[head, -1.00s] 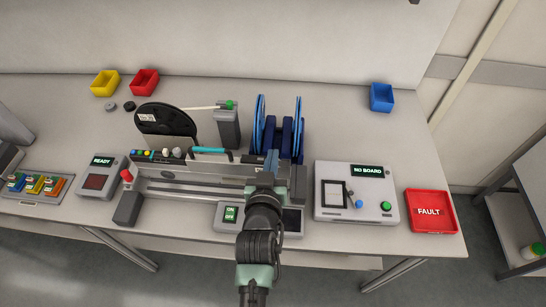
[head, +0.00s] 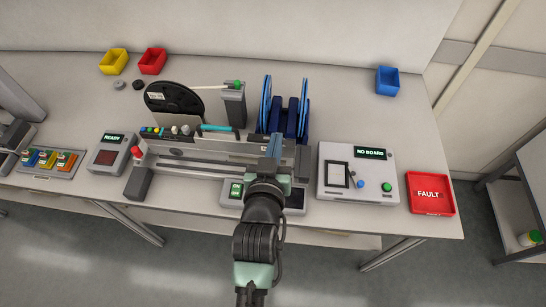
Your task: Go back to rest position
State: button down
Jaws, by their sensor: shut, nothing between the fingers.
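My gripper (head: 274,146) is seen from behind at the middle of the head view, at the end of my arm, which reaches up from the bottom edge. Its blue-grey fingers are together and hold nothing that I can see. It is over the right part of the feeder trolley (head: 185,166), in front of the blue reel holder (head: 284,122). My arm partly covers the ON/OFF switch box (head: 235,190). Whether the fingers touch anything below is hidden.
A NO BOARD panel (head: 330,187) and a red FAULT tray (head: 430,209) stand to the right. A READY box (head: 108,160) stands left. Yellow (head: 113,62), red (head: 152,61) and blue (head: 388,80) bins sit at the back.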

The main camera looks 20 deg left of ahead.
jog(key=shift+v, duration=2.35)
jog(key=w+d+r+m+t, duration=0.1)
jog(key=w+d+r+t, duration=0.1)
jog(key=r, duration=0.8)
jog(key=w+d+r+m+t+h, duration=0.1)
jog(key=w+d+r+t, duration=0.15)
jog(key=r, duration=0.75)
jog(key=w+d+r+t, duration=0.1)
jog(key=d+r+t, duration=0.15)
jog(key=r, duration=0.75)
jog(key=s+d+r+t+h, duration=0.1)
jog(key=s+d+r+t, duration=0.1)
jog(key=r, duration=0.5)
jog(key=s+d+r+m+t, duration=0.1)
jog(key=s+d+r, duration=0.1)
jog(key=s+r, duration=0.2)
jog(key=s+d+r+m+t+h, duration=0.1)
jog(key=s+r, duration=0.3)
jog(key=r, duration=0.7)
jog(key=shift+d+t+h+b, duration=0.35)
jog(key=shift+d+t, duration=0.2)
jog(key=shift+t, duration=0.25)
